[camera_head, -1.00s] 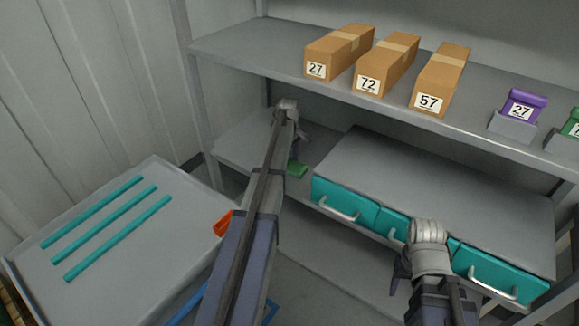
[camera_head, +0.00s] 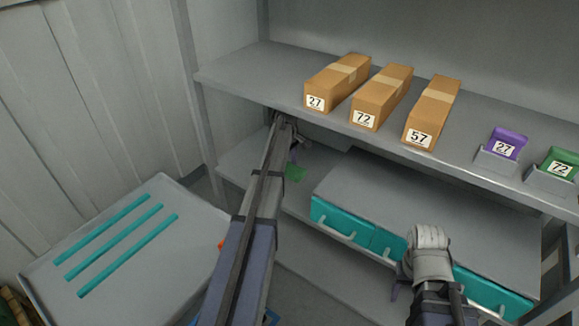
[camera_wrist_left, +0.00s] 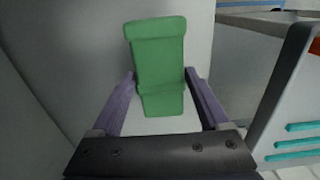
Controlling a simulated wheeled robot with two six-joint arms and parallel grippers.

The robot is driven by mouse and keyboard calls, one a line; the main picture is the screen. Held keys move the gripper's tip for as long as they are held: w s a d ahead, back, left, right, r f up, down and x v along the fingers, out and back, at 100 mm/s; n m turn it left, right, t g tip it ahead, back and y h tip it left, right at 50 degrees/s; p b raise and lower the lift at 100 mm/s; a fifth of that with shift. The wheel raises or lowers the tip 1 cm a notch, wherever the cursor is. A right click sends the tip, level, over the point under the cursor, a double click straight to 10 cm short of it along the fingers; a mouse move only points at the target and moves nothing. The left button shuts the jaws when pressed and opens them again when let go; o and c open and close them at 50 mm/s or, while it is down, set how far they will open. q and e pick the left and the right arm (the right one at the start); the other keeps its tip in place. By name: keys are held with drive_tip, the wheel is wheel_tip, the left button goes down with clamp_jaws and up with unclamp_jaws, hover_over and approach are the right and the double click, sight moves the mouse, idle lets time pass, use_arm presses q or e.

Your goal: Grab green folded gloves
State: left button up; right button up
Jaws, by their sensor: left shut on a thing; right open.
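The green folded gloves (camera_head: 295,172) are at the left part of the lower shelf, below the upper shelf, partly hidden by my left arm. My left gripper (camera_head: 293,152) is shut on them. The left wrist view shows the green folded gloves (camera_wrist_left: 160,55) as a flat bundle with a thicker folded end at the top, held between the two fingers of my left gripper (camera_wrist_left: 160,82). I cannot tell their exact height above the lower shelf. My right gripper (camera_head: 397,290) is open, in front of the teal drawers, its fingers mostly hidden by its wrist.
The upper shelf (camera_head: 235,72) holds boxes 27 (camera_head: 337,82), 72 (camera_head: 381,97) and 57 (camera_head: 432,112), plus a purple pack (camera_head: 508,143) and a green pack marked 72 (camera_head: 559,163) in holders. Teal drawers (camera_head: 330,217) stand right of my left gripper. A grey tray (camera_head: 190,225) with teal strips is lower left.

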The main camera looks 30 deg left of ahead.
use_arm(q)
drive_tip(key=w+a, duration=0.1)
drive_tip(key=a, duration=1.8)
drive_tip(key=shift+w+f, duration=0.2)
drive_tip(key=shift+w, duration=0.05)
